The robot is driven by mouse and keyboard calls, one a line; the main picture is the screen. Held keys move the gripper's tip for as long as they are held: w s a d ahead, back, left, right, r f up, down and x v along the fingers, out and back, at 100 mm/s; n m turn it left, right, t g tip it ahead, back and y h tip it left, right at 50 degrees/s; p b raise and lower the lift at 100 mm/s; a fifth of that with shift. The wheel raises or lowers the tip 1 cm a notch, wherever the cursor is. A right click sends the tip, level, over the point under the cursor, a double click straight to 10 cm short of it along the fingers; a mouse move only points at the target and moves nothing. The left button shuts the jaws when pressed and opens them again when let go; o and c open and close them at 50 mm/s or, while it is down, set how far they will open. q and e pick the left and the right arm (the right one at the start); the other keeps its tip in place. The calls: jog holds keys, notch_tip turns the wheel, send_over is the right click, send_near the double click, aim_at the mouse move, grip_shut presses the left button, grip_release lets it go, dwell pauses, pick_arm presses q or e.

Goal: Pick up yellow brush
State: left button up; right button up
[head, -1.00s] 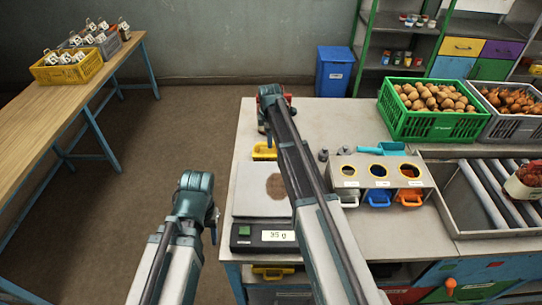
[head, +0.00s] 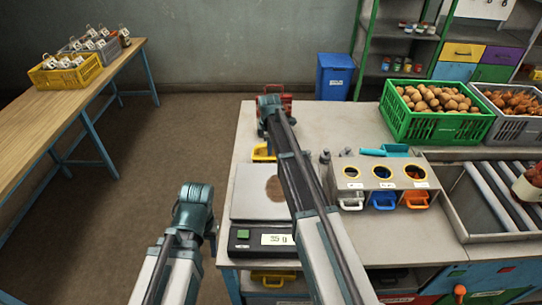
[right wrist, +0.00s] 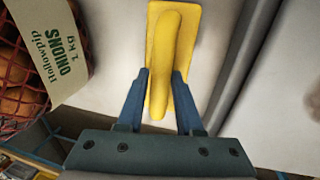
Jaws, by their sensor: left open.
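The yellow brush (right wrist: 168,45) fills the upper middle of the right wrist view, its rounded handle raised above a flat rectangular yellow base. The two blue fingers of my right gripper (right wrist: 160,82) lie on either side of the handle's near part. I cannot tell if they press on it. In the head view, a yellow thing (head: 262,152) that looks like the brush shows behind the scale, partly hidden by my right arm; the right fingers are hidden there. My left gripper (head: 210,235) is open and empty at the table's left, away from the brush.
A red net bag of onions (right wrist: 30,55) stands close beside the brush. A scale (head: 245,207) with a brown-stained plate is in front. A holder with round openings (head: 352,173) and a green potato crate (head: 440,122) stand to the right. The floor left of the table is clear.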

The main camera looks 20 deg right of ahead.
grip_shut()
pick_arm(q)
jog(key=shift+r, duration=0.1)
pick_arm(e)
notch_tip(320, 180, up, 10)
jog(key=p, duration=1)
pick_arm(q)
notch_tip(320, 180, up, 10)
